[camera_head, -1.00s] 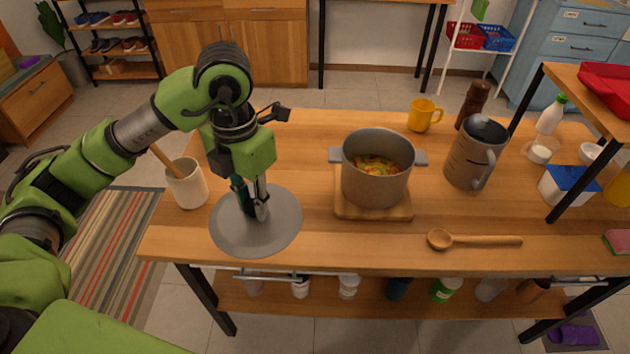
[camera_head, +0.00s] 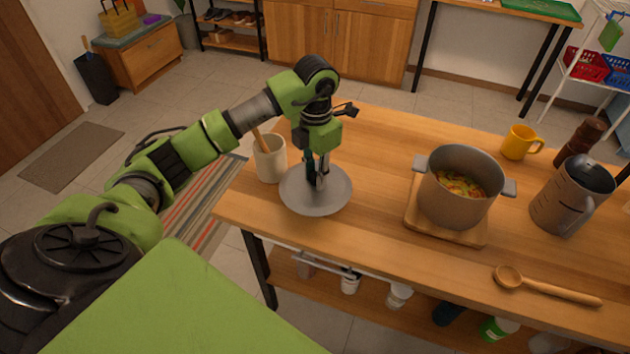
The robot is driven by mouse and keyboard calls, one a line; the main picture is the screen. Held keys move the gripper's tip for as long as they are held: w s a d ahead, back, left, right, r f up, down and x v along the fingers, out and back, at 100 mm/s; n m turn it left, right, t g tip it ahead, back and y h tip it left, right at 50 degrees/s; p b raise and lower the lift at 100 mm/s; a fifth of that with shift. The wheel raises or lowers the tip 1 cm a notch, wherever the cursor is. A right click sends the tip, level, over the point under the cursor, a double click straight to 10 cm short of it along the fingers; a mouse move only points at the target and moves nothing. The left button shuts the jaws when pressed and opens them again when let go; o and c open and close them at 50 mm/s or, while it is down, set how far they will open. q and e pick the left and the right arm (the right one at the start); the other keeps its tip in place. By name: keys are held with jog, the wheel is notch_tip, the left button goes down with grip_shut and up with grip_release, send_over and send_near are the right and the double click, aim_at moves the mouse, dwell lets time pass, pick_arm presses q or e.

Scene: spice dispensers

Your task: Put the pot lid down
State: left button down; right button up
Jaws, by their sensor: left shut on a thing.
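The grey pot lid (camera_head: 330,200) is a round flat disc at the left end of the wooden table. My left gripper (camera_head: 318,182) points down over its middle and is shut on its handle, which the fingers mostly hide. I cannot tell whether the lid touches the tabletop. The grey pot (camera_head: 455,205), uncovered with colourful food inside, stands on a wooden board (camera_head: 418,222) to the right of the lid. My right gripper is not in view.
A cream utensil crock (camera_head: 270,162) stands just left of the lid. A wooden spoon (camera_head: 550,288), a yellow mug (camera_head: 518,142) and a grey pitcher (camera_head: 568,200) are on the right. The tabletop (camera_head: 378,150) between lid and pot is bare.

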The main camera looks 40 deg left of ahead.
pick_arm(q)
jog(key=shift+w+a+f, duration=0.1)
jog(key=shift+w+f, duration=0.05)
jog(key=shift+f, duration=0.05)
jog(key=f, duration=0.1)
jog(key=f+p, duration=0.1)
jog(key=f, duration=0.1)
jog(key=shift+w+a+f, duration=0.15)
jog(key=shift+a+f, duration=0.05)
jog(key=shift+f, duration=0.1)
jog(key=shift+f, duration=0.1)
jog(key=c, duration=1.8)
grip_release()
